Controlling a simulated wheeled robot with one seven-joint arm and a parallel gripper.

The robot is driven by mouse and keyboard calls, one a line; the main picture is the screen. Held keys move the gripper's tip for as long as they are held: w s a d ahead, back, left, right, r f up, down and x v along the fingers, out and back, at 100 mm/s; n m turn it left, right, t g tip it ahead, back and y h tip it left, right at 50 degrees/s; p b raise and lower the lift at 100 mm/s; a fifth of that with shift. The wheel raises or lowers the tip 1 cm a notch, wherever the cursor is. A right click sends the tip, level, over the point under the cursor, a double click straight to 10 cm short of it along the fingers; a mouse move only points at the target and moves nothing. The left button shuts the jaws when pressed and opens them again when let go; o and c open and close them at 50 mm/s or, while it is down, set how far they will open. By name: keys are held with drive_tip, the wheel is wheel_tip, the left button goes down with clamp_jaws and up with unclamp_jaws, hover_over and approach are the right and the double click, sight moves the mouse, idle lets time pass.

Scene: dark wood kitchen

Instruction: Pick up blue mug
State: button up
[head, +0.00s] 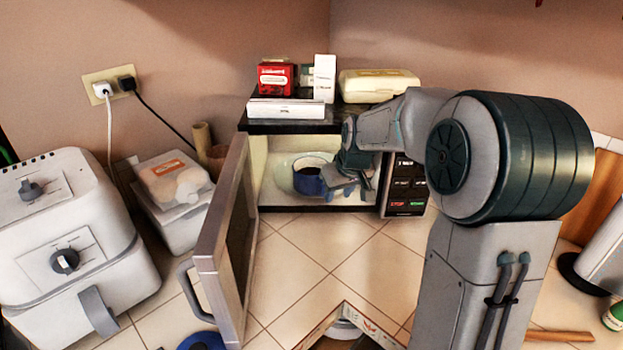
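The blue mug (306,182) stands upright inside the open microwave (270,123), with a dark inside or dark contents showing at its rim. It seems to be on a pale round plate. My gripper (335,190) reaches into the microwave from the right and is at the mug's right side, covering part of it. The fingers are small and partly overlap the mug, so I cannot tell whether they are open, shut or touching it.
The microwave door (228,245) stands open towards me on the left. Boxes and a yellow container (378,85) sit on top of the microwave. The tiled counter (300,265) in front is clear.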

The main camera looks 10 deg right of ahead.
sight(313, 179)
drive_tip(key=shift+w+a+f+p, duration=0.4)
drive_tip(key=shift+w+f, duration=0.35)
drive_tip(key=shift+w, duration=0.9)
drive_tip(key=shift+w+a+f+p, duration=0.45)
drive_tip(key=shift+w+f, duration=0.35)
drive_tip(key=shift+w, duration=0.85)
drive_tip(key=shift+w+a+f+p, duration=0.4)
drive_tip(key=shift+w+f, duration=0.35)
drive_tip(key=shift+w, duration=0.9)
drive_tip(key=shift+c, duration=0.2)
clamp_jaws()
